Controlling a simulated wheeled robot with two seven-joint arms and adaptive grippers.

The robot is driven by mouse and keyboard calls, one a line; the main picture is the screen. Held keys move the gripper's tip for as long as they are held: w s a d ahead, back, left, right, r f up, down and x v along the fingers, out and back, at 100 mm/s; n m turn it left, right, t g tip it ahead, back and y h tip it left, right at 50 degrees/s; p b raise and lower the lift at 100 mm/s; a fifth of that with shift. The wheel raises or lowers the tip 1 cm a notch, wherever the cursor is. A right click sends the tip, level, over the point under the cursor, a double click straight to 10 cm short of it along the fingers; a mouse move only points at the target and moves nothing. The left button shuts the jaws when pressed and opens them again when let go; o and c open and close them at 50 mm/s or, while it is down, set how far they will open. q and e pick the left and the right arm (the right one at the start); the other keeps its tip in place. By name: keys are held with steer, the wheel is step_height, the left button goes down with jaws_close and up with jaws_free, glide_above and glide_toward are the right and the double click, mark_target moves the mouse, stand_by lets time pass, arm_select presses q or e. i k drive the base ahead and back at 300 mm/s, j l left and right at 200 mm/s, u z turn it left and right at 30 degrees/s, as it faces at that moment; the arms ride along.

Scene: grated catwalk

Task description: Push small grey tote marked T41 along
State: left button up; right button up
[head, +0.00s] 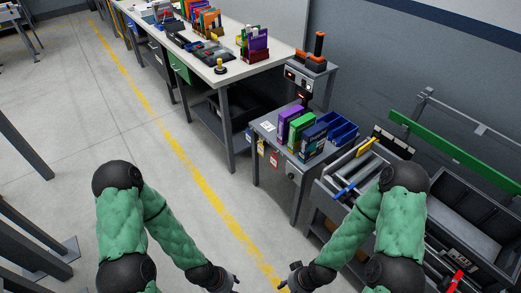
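I cannot make out a small grey tote with a readable T41 mark. A large dark grey open bin (487,222) stands at the right edge, but no such mark can be read on it. My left gripper (235,284) and my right gripper (284,286) are low in the head view, close to the bottom edge, over the floor and apart from each other. Both are small and partly cut off, so their finger opening cannot be told. No held object shows at either one.
A grey side table (262,128) holds green and purple boxes and a blue bin (341,129). A roller section (366,166) lies right of it, by a green rail (447,150). A long workbench (270,61) runs behind. Floor left of the yellow line (180,145) is largely clear.

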mark_target(463, 246)
steer(key=z, duration=2)
